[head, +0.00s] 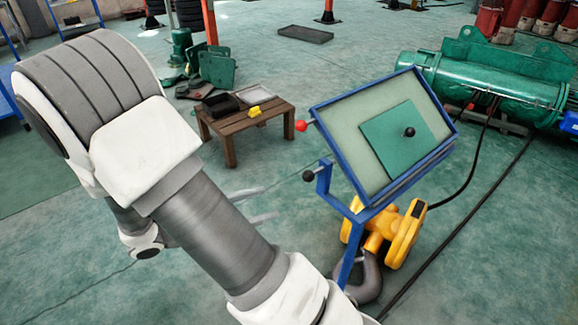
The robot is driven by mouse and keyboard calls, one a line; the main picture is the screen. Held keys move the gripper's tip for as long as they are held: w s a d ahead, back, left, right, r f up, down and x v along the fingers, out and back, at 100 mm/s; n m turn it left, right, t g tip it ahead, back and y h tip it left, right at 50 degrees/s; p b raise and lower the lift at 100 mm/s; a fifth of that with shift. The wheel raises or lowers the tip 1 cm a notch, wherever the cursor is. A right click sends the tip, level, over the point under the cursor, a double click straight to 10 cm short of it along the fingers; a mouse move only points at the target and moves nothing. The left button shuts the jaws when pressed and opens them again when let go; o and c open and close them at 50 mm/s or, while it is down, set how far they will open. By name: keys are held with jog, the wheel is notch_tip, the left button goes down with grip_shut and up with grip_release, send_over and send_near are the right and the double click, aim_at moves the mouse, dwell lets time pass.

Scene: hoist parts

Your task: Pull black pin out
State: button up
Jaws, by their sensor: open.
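A pin with a black ball head (308,176) sticks out from the left side of a blue stand (324,182), below a tilted blue-framed panel (338,122). A pin with a red ball head (301,125) sticks out higher on the same side. Another black knob (409,132) sits on a green plate (385,150) on the panel's face. My gripper (270,202) is open, its two grey fingers pointing right towards the stand. It appears lower left of the black-headed pin, apart from it in the picture. My arm hides the gripper's base.
A yellow hook block (405,232) with a grey hook (366,280) is behind and below the stand. A low wooden table (232,130) with trays stands behind my arm. A green hoist (490,85) and dark cables lie at right. Floor between table and stand is clear.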

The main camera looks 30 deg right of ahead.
aim_at(304, 178)
notch_tip(304, 178, down, 3)
jog(key=w+a+n+t+h, duration=0.1)
jog(key=w+n+t+h, duration=0.1)
jog(key=w+n, duration=0.1)
jog(key=d, duration=0.5)
jog(key=d+b, duration=0.1)
jog(key=d, duration=0.5)
jog(key=w+d+b, duration=0.1)
jog(key=d, duration=0.5)
jog(key=shift+d+f, duration=0.1)
jog(key=shift+f, duration=0.05)
grip_shut()
dwell(0.6)
